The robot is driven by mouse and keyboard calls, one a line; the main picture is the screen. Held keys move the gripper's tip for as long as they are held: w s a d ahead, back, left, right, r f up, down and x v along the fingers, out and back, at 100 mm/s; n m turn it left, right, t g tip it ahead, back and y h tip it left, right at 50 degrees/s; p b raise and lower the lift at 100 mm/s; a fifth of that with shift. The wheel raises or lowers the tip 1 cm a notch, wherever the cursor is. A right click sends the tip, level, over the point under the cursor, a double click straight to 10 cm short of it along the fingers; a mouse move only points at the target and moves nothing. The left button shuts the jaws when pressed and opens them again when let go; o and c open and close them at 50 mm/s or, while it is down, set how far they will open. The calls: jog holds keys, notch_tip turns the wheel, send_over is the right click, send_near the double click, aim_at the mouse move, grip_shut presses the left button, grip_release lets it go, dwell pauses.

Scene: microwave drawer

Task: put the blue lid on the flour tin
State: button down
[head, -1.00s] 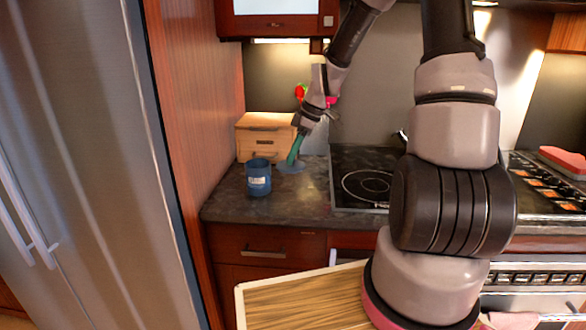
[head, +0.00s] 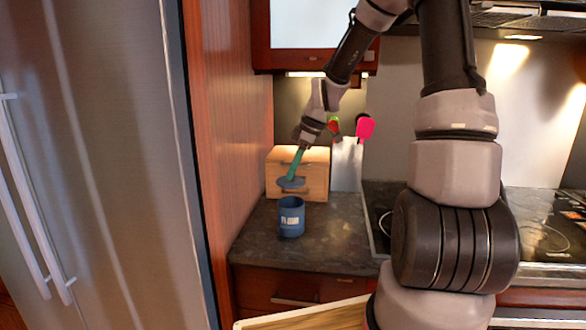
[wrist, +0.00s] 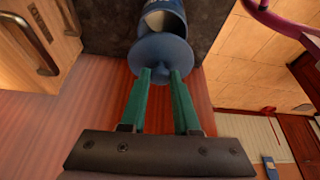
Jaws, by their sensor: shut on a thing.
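The blue flour tin (head: 291,219) stands upright and open on the dark counter, with a pale label on its front. My gripper (head: 293,176) is shut on the blue lid (head: 288,183) and holds it in the air, above and just behind the tin in the head view. In the wrist view, the lid (wrist: 160,55) sits between the green fingertips of my gripper (wrist: 161,82), gripped by its knob. The tin (wrist: 163,18) shows beyond the lid, partly hidden by it. The lid is apart from the tin in the head view.
A wooden drawer box (head: 312,172) stands behind the tin on the counter (head: 335,245). A wood panel and the fridge (head: 95,170) bound the left side. A black cooktop (head: 378,215) lies to the right. Pink and red utensils (head: 365,128) stand at the back.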

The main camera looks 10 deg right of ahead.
aim_at(296, 181)
jog(key=shift+f, duration=2.6)
jog(key=shift+f, duration=0.5)
dwell(0.4)
jog(key=c, duration=0.6)
grip_release()
jog(key=shift+o, duration=0.5)
jog(key=o, duration=0.4)
jog(key=shift+r, duration=3.5)
